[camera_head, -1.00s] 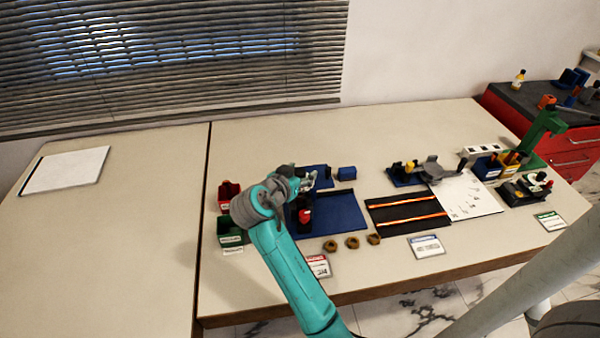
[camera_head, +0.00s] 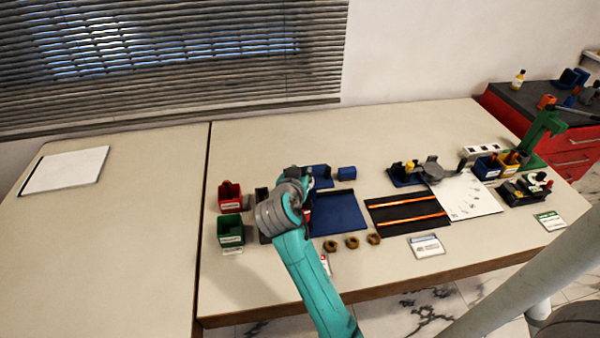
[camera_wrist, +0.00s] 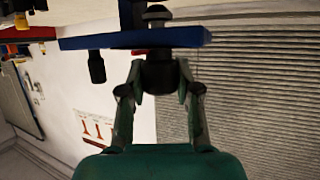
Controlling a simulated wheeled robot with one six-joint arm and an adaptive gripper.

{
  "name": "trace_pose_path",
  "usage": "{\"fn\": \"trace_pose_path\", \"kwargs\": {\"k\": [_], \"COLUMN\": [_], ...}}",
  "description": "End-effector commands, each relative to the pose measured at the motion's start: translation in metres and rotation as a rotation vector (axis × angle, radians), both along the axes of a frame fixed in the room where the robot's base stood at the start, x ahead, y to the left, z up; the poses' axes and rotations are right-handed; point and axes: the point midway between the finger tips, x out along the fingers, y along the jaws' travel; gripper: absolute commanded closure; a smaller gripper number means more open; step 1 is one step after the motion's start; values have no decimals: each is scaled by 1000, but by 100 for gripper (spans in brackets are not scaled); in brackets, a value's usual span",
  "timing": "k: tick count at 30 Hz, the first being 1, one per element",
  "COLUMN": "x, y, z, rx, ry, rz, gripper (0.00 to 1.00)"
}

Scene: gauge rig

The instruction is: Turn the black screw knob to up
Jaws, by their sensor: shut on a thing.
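In the wrist view, the black screw knob (camera_wrist: 160,76) sits between the two fingers of my gripper (camera_wrist: 160,82), which is shut on it. The knob sticks out from the edge of a blue plate (camera_wrist: 105,41). A silver screw part (camera_wrist: 156,14) shows on the other side of the plate, in line with the knob. A second black knob (camera_wrist: 96,68) hangs from the plate to the left, apart from my fingers. In the head view, my wrist hides the knob and my fingertips. Which way the knob points cannot be told.
In the head view, red (camera_head: 230,196) and green (camera_head: 230,230) bins stand left of my wrist. A blue mat (camera_head: 338,214) lies to its right, with several brown nuts (camera_head: 352,242) in front. A black tray with orange strips (camera_head: 408,211) lies farther right. The left table is mostly clear.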

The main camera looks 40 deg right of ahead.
Motion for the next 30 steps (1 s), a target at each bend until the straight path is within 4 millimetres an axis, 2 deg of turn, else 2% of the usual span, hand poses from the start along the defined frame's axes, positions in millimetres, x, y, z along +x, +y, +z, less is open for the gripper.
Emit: {"fn": "trace_pose_path", "kwargs": {"k": [30], "x": [-1], "y": [-3], "z": [0], "rx": [-1], "ry": [-1], "rz": [860], "gripper": [100]}}
